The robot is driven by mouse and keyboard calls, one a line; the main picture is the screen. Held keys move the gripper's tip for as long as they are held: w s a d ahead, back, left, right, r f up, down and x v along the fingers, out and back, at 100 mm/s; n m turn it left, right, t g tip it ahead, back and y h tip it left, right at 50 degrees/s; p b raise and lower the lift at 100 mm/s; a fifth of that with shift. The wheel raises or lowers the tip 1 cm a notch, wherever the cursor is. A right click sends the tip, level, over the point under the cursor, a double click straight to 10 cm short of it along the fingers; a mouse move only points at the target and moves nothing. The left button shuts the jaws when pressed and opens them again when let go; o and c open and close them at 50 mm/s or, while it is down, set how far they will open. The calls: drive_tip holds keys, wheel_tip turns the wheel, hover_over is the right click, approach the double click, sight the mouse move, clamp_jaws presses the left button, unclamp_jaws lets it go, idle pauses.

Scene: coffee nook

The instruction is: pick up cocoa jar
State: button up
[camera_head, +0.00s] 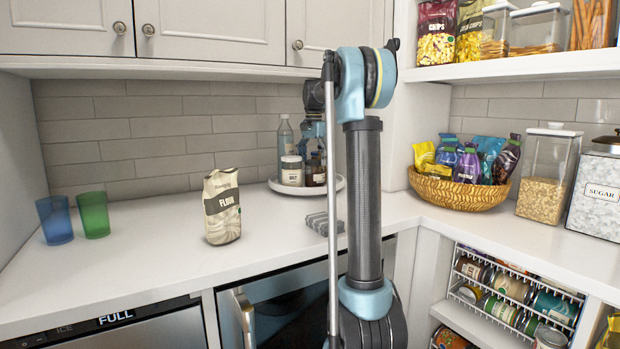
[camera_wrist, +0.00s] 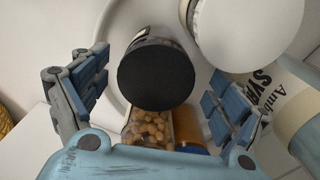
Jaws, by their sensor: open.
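A round black lid (camera_wrist: 157,75) lies between the two fingers of my open gripper (camera_wrist: 160,95) in the wrist view. Its jar body is mostly hidden under the lid and no label is readable, so I cannot tell for sure that it is the cocoa jar. The fingers are apart, one on each side, with no clear contact. In the head view, small dark jars (camera_head: 316,174) stand on a round white tray (camera_head: 328,187), partly hidden by my arm.
A white lid (camera_wrist: 245,30) and a syrup bottle (camera_wrist: 290,100) crowd the right in the wrist view. A clear container of round tan pieces (camera_wrist: 150,126) sits just below the black lid. A flour bag (camera_head: 222,207) and two cups (camera_head: 93,214) stand left on the counter.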

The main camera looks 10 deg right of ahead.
sight(314, 177)
drive_tip(key=shift+d+f, duration=0.2)
drive_tip(key=shift+f, duration=3.45)
drive_tip(key=c, duration=1.2)
